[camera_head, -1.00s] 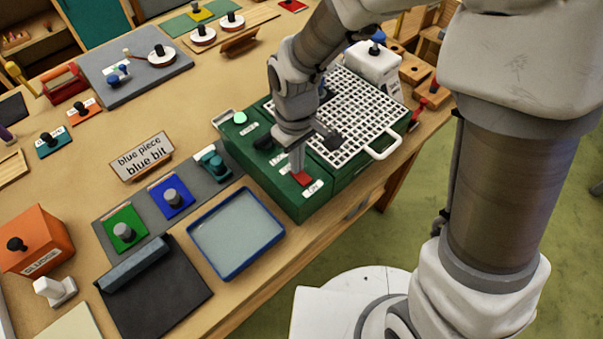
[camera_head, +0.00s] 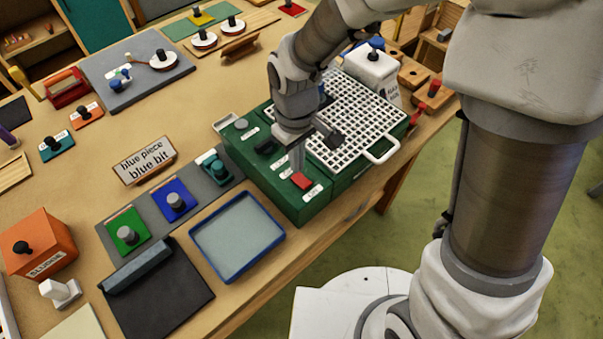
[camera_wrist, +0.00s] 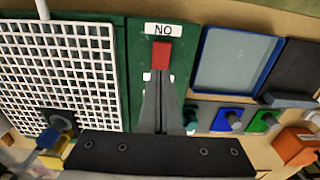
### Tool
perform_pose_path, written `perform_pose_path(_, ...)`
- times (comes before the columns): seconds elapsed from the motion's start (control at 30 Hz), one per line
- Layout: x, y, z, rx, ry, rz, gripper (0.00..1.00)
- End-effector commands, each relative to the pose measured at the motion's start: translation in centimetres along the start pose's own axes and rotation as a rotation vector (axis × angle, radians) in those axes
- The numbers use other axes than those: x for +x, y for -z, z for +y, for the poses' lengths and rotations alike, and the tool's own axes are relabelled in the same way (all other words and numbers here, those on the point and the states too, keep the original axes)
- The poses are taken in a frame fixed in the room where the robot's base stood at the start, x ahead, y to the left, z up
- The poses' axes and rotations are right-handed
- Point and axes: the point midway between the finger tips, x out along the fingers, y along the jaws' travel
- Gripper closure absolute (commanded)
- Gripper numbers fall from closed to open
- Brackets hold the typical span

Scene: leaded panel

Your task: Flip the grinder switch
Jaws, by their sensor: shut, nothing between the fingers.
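The grinder is a green box (camera_head: 340,183) with a white grid top (camera_head: 360,115). Its red switch (camera_head: 301,180) sits at the front end of the left strip, beside a white label (camera_head: 313,191). In the wrist view the red switch (camera_wrist: 161,53) lies just below a label (camera_wrist: 171,29) that reads ON upside down. My gripper (camera_head: 297,169) is shut and empty, pointing down with its tips at the switch. In the wrist view the fingertips (camera_wrist: 161,76) meet the switch's near edge; I cannot tell whether they touch. A round lamp (camera_head: 241,124) at the strip's far end is grey and unlit.
A blue-rimmed tray (camera_head: 227,272) and a black mat (camera_head: 165,300) lie left of the grinder. Green (camera_head: 112,225) and blue (camera_head: 160,193) knobbed plates stand behind them. A white container (camera_head: 372,68) stands behind the grid. A white handle (camera_head: 384,152) sticks out in front.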

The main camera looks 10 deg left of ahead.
Motion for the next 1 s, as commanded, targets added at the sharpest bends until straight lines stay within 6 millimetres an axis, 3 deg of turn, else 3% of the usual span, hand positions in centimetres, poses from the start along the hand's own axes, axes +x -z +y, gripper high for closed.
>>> perform_pose_path(0.5, -4.2, 0.0, 0.0, 0.0, 0.0, 0.0, 1.0)
perform_pose_path(1.0, -4.2, 0.0, 0.0, 0.0, 0.0, 0.0, 1.0)
